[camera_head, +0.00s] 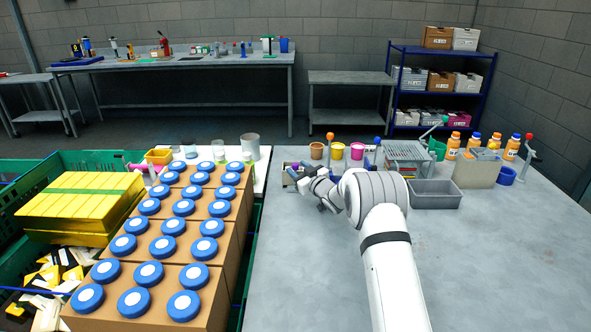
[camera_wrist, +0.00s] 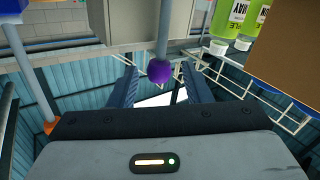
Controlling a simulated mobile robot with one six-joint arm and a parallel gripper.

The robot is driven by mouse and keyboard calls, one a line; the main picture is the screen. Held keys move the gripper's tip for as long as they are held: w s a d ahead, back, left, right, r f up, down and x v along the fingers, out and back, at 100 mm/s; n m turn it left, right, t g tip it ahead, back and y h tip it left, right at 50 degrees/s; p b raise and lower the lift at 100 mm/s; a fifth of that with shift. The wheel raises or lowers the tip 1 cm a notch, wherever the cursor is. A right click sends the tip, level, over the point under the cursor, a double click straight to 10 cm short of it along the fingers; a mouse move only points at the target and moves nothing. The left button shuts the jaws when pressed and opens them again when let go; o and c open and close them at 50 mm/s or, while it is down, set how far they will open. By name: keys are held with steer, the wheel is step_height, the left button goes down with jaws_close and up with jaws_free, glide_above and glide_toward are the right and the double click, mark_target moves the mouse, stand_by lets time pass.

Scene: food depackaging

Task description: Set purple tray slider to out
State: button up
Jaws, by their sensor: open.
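My gripper (camera_wrist: 160,80) is open, with one dark finger on each side of the knob. The fingers look apart from the knob, and I cannot tell whether it lies fully between them in depth. In the head view my gripper (camera_head: 303,179) is at the table's far left edge, beside a low grey tray unit.
Brown, yellow and magenta cups (camera_head: 338,151) stand behind my gripper. A grey bin (camera_head: 435,194) is to its right. Boxes with blue-lidded jars (camera_head: 184,208) stand to the left. In the wrist view, green bottles (camera_wrist: 228,22) and a brown box (camera_wrist: 290,55) are at the upper right. The table's front is clear.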

steer(key=b+v, duration=0.1)
steer(key=v, duration=0.4)
steer(key=shift+s+d, duration=0.1)
steer(key=shift+d, duration=0.1)
steer(key=s+d+r+m+g+h, duration=0.2)
steer(key=s+d+r+m+h, duration=0.1)
steer(key=s+d+r+h, duration=0.4)
steer(key=s+d+r+m+g+h, duration=0.1)
steer(key=s+d+r+m+h, duration=0.2)
steer(key=s, duration=0.5)
steer(key=s+d+f+m+g, duration=0.1)
steer(key=s+g, duration=0.3)
steer(key=s, duration=1.5)
steer(key=s+d+f+m+g, duration=0.1)
steer(key=s+g, duration=0.4)
steer(key=s, duration=1.4)
steer(key=shift+s+d+f+m, duration=0.3)
steer(key=shift+s+d+m, duration=0.1)
steer(key=shift+d+m, duration=0.15)
